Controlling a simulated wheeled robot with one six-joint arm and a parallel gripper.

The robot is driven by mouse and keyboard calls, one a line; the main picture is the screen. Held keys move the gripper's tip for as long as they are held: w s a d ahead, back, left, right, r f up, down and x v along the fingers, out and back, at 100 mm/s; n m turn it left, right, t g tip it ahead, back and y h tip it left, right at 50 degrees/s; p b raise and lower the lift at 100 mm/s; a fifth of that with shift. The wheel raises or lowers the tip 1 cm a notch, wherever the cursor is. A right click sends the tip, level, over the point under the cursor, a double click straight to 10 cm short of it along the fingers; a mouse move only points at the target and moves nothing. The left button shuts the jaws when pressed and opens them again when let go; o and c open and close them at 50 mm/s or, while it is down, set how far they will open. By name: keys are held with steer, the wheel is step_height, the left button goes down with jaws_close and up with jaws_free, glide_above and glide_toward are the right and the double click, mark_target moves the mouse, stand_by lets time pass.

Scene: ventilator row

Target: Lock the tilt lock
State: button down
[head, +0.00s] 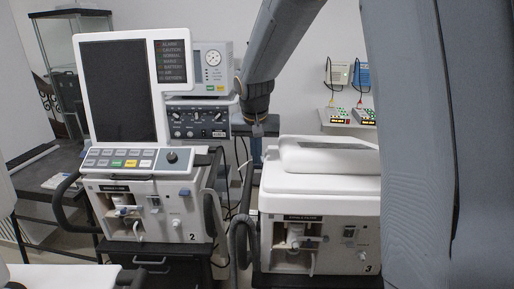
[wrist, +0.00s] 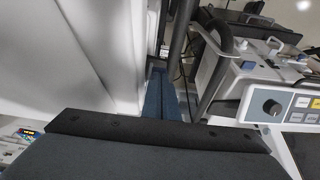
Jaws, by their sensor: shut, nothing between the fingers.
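My gripper (head: 257,155) points down in the gap between ventilator 2 and ventilator 3, with its blue fingers together and empty. In the wrist view the shut fingers (wrist: 160,80) reach away beside a pale panel. Ventilator 2 (head: 150,212) stands left with its screen (head: 118,92) upright. Ventilator 3 (head: 345,238) stands right with its white top unit (head: 325,155) lying flat. A blue tab (head: 184,192) shows on ventilator 2's front. I cannot tell which part is the tilt lock.
Dark hoses (head: 243,240) and a curved handle hang between the ventilators, close to my gripper. A grey control box (head: 198,122) stands behind ventilator 2. My arm hides the right side.

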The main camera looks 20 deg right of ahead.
steer(key=shift+w+r, duration=0.15)
steer(key=shift+w+d+r+p, duration=0.25)
steer(key=shift+w+r+p, duration=0.1)
steer(key=shift+w, duration=0.2)
stand_by(0.3)
steer(key=shift+r, duration=0.2)
steer(key=r, duration=0.1)
steer(key=r+p, duration=0.1)
steer(key=r, duration=0.1)
steer(key=r+p, duration=0.1)
steer(key=shift+w+r, duration=0.25)
steer(key=s+b+v, duration=0.1)
steer(key=b+v, duration=0.1)
steer(key=v, duration=0.6)
steer(key=shift+s+r, duration=0.2)
steer(key=shift+s, duration=0.05)
steer(key=shift+a, duration=0.2)
